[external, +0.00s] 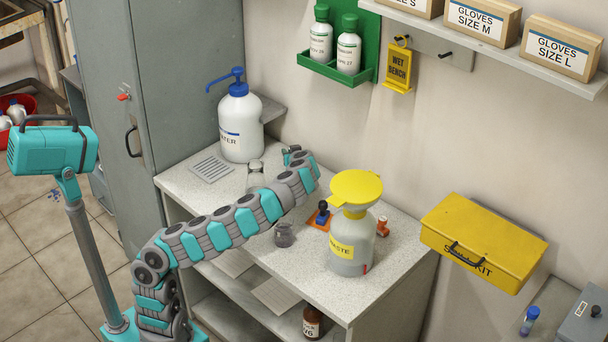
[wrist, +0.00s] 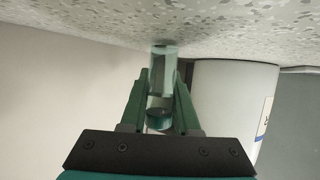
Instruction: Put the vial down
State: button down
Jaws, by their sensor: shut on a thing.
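The clear glass vial (wrist: 161,75) stands out between the two green fingers of my gripper (wrist: 161,95) in the wrist view. My gripper is shut on it. That view is upside down, and the vial's far end is at or just above the speckled bench top (wrist: 90,18); I cannot tell whether it touches. In the external view my gripper (external: 291,153) is low over the back of the bench top (external: 385,258), right of the white water bottle. The vial cannot be made out there.
The white water bottle (external: 240,128) stands close by; a white container (wrist: 232,105) shows beside the fingers. The wall is close behind.

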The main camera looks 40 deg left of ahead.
jog(key=shift+f, duration=0.15)
jog(key=c, duration=0.6)
grip_release()
jog(key=shift+c, duration=0.2)
jog(key=shift+r, duration=0.3)
jog(key=b+v, duration=0.2)
jog(key=v, duration=1)
jog(key=shift+d+f, duration=0.1)
jog(key=shift+f, duration=0.05)
